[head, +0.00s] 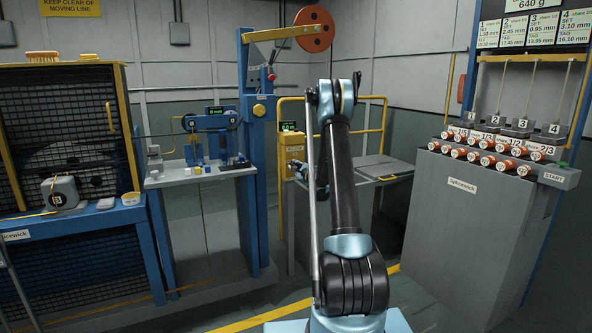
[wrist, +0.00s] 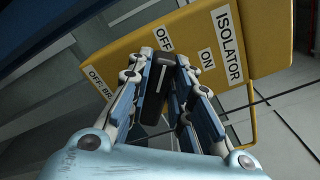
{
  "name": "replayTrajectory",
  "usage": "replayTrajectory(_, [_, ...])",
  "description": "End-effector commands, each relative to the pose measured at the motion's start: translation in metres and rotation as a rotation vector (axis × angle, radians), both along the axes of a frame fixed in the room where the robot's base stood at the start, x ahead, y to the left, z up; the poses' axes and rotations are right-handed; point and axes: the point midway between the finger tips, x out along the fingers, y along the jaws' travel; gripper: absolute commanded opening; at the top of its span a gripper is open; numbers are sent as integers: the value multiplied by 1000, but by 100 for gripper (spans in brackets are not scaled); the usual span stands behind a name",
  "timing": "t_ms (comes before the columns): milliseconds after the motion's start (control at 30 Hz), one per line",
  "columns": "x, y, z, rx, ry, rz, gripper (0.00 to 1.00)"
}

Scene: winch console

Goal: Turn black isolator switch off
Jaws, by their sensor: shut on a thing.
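The yellow isolator box (wrist: 262,45) fills the upper part of the wrist view, with labels reading ISOLATOR, ON and OFF, and a partly covered label beginning "OFF: BR". The black isolator switch (wrist: 155,105) is a dark bar with a white line, between my fingers. My gripper (wrist: 171,68) is shut on the switch, one blue-and-white finger on each side. The fingers hide part of the switch, so its exact setting is hard to read. In the head view a yellow box (head: 292,152) stands left of my arm; the switch cannot be made out there.
A yellow rail frame (head: 371,98) and a grey bench (head: 385,166) stand behind my arm. A blue post (head: 257,180) is to the left. A large grey cabinet (head: 470,225) with several orange-ended handles stands at the right. Some floor is clear between them.

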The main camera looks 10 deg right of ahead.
Motion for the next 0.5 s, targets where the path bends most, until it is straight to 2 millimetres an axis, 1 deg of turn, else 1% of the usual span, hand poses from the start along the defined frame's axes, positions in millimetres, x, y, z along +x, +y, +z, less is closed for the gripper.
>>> replayTrajectory(200, [-2,5,-5,-195,-62,4,0])
replayTrajectory(500, [-3,7,-11,-437,-142,6,0])
